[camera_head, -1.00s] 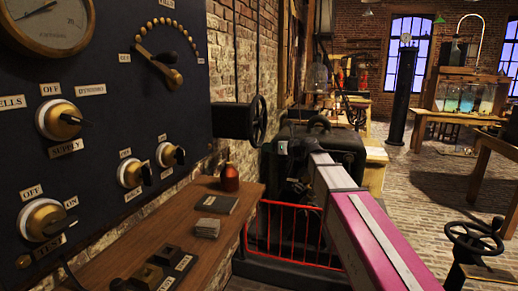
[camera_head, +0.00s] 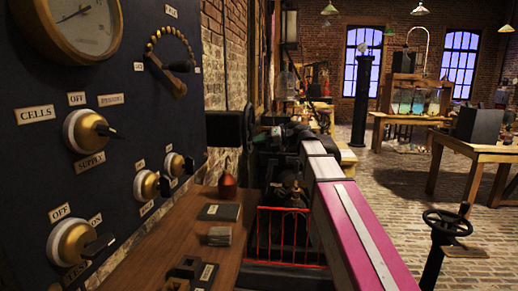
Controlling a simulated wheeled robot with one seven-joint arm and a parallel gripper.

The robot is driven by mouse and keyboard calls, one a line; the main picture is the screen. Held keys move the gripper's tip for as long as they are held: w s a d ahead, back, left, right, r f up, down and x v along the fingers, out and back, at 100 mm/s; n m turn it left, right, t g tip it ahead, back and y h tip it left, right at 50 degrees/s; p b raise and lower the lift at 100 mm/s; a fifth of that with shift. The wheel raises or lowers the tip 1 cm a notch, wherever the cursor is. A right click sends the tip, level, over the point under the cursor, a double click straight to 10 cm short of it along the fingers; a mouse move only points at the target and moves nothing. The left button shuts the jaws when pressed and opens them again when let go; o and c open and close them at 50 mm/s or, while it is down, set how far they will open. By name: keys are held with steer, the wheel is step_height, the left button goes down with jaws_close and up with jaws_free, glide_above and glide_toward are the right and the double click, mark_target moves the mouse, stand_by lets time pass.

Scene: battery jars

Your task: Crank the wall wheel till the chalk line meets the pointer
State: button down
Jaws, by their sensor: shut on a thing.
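A dark wheel (camera_head: 249,124) shows nearly edge-on beside a black box (camera_head: 226,128) at the wall, just past the panel's right edge. I cannot make out a chalk line or a pointer on it. My pink and white arm reaches away from me, right of the wheel, toward dark machinery. The arm's far end is dark and hard to separate from what lies behind it. My gripper cannot be made out, and neither can what it holds.
A dark panel (camera_head: 121,160) with knobs fills the left, above a wooden shelf (camera_head: 165,235). A red rail (camera_head: 282,235) stands beyond the shelf. Another handwheel (camera_head: 447,222) stands on a post at right. Brick floor is open between it and the tables.

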steer(key=shift+s+r+m, duration=0.1)
steer(key=shift+r+m, duration=0.2)
steer(key=shift+r, duration=0.05)
stand_by(0.3)
steer(key=c, duration=0.7)
jaws_free()
steer(key=shift+c, duration=0.2)
steer(key=v, duration=1.1)
